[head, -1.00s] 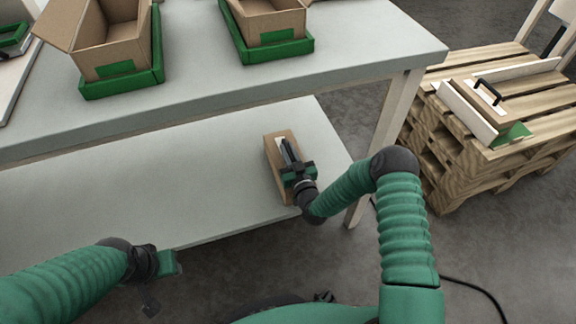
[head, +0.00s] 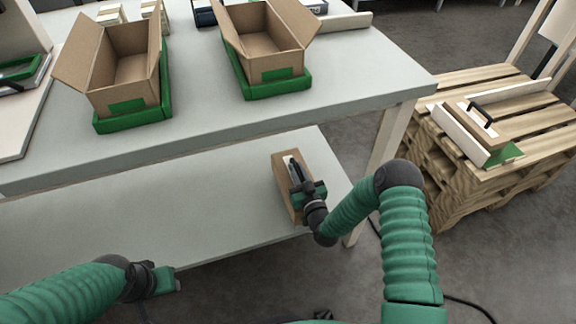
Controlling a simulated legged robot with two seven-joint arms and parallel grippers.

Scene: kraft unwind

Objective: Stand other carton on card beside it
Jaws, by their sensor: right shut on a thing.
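A brown carton (head: 282,172) with a white top patch is on the lower shelf (head: 150,195), near its right end. My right gripper (head: 300,178) reaches over it from the front and is shut at a dark handle on its top, partly hiding it. Another brown carton (head: 490,125) with a black handle stands on the pallet (head: 455,190) at the right, between two pale boards. A green card (head: 505,155) lies beside it at the front, partly bare. My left gripper (head: 165,281) is at the lower left, in front of the shelf; its jaw state is unclear.
The upper tabletop (head: 215,125) overhangs the shelf. It holds two open boxes (head: 130,80) (head: 265,45) on green trays. A table leg (head: 385,145) stands between the shelf carton and the pallet. Much of the shelf's left part is bare.

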